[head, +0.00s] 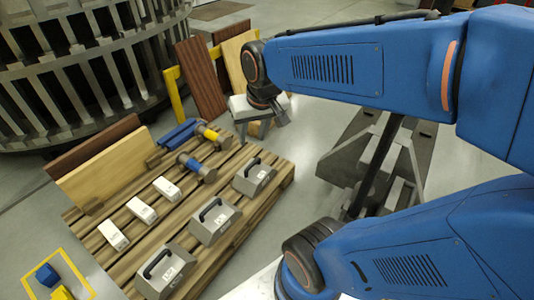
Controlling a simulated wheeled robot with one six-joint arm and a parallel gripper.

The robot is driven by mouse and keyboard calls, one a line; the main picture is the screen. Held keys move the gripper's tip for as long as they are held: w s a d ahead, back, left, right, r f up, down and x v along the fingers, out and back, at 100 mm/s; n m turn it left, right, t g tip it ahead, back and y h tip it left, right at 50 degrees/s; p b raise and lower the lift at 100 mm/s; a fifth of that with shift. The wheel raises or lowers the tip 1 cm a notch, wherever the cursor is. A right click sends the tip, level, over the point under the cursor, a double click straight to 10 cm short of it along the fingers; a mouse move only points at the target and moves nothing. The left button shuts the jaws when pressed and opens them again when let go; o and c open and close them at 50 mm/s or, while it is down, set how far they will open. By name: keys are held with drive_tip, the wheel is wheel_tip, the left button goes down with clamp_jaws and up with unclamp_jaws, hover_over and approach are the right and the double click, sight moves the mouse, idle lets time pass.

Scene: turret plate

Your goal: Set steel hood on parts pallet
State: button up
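The parts pallet (232,251) is a slatted wooden pallet in the left half of the head view. Three grey steel hoods with black handles stand in a row along its near right side: a near one (166,272), a middle one (215,221) and a far one (254,177). My gripper (280,112) hangs beyond the pallet's far right corner, at the end of my blue arm. A pale grey piece (241,107) shows beside it; I cannot tell whether it is held. The fingers are too small and hidden to judge.
The pallet also bears white boxes (142,209), blue tools (196,168) and upright boards (103,173). More boards (201,78) lean on a yellow rack behind. A large slatted metal ring (60,85) stands back left. A grey stand (350,160) is right of the pallet.

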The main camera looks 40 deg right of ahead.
drive_tip(key=s+a+n+t, duration=0.1)
drive_tip(key=s+n, duration=0.1)
drive_tip(key=s, duration=0.7)
drive_tip(key=shift+s+a+r+n, duration=0.2)
drive_tip(key=shift+a+r+n, duration=0.1)
drive_tip(key=shift+a+r, duration=0.1)
